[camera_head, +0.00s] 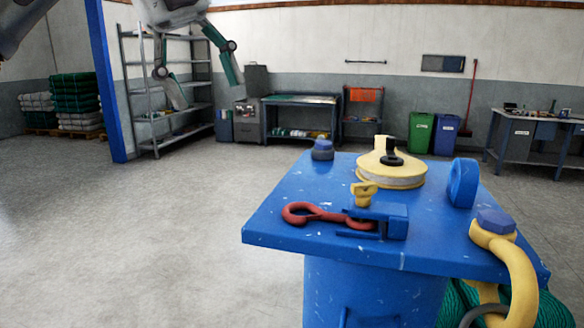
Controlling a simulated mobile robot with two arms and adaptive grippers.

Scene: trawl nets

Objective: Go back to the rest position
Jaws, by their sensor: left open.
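My left gripper (205,88) hangs down from the top edge at the upper left of the head view. Its two grey and green fingers are spread wide, with nothing between them. It is apart from the blue stand (285,205), above and to its left in the picture. On the stand lie a red hook-like piece (311,214), a blue bracket (392,218), a small yellow piece (364,194) and a round yellow part with a black knob (390,172). My right gripper is out of view.
A yellow shackle (517,270) with a blue bolt head hangs at the stand's right corner, by green netting (555,308). A blue post (106,80), shelving (150,100) and benches (300,100) stand farther back. The floor left of the stand is clear.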

